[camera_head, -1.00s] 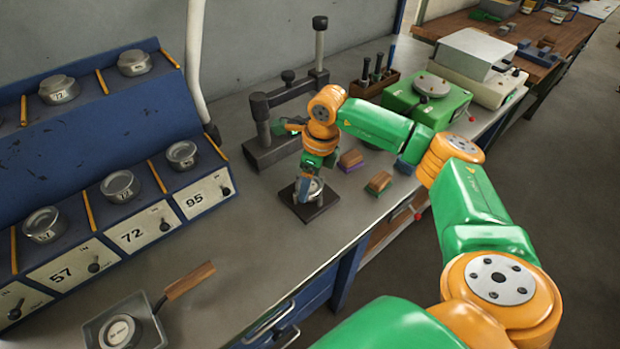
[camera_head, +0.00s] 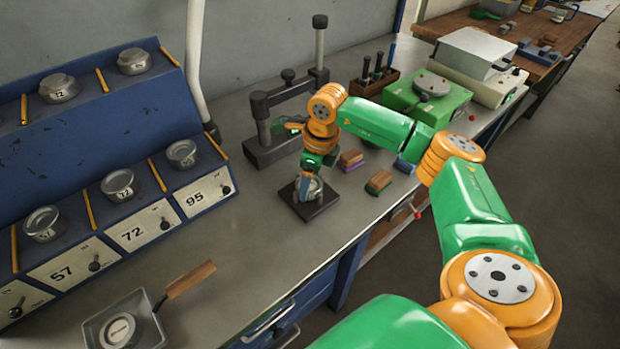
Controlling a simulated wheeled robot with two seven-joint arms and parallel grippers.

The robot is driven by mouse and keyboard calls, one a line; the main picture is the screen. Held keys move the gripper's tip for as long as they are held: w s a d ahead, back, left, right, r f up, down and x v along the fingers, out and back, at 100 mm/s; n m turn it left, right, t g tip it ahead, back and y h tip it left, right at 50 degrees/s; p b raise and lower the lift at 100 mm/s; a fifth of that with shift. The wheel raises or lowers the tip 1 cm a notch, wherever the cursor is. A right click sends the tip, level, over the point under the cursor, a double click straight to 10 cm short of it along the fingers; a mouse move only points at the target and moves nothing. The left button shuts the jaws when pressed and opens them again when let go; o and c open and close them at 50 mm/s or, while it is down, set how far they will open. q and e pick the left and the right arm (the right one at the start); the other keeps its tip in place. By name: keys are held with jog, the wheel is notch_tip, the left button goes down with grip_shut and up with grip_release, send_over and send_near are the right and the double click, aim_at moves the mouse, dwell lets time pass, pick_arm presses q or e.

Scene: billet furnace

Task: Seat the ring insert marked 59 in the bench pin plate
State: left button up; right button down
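The bench pin plate (camera_head: 324,206) is a small dark square plate lying flat on the grey bench. A silvery round ring insert (camera_head: 316,187) is at the middle of the plate, partly hidden by my gripper. Its mark cannot be read, and I cannot tell whether it is fully down on the plate. My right gripper (camera_head: 308,186) points down from the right arm, directly at the ring. Its fingers are too small and hidden to show whether they grip it. My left gripper is out of view.
A blue rack (camera_head: 90,150) with several silvery tins and numbered labels stands at left. A grey tray (camera_head: 158,335) with a round piece lies at front left. A dark press (camera_head: 262,140) is behind the plate. Small blocks (camera_head: 378,182) lie right of it.

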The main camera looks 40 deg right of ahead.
aim_at(317, 186)
jog(key=shift+f+b, duration=0.5)
jog(key=shift+f, duration=0.05)
jog(key=shift+c, duration=0.9)
grip_release()
jog(key=shift+r, duration=0.1)
notch_tip(317, 186, up, 11)
jog(key=s+p, duration=0.1)
jog(key=p, duration=0.8)
jog(key=shift+s+d, duration=0.25)
jog(key=shift+d, duration=0.2)
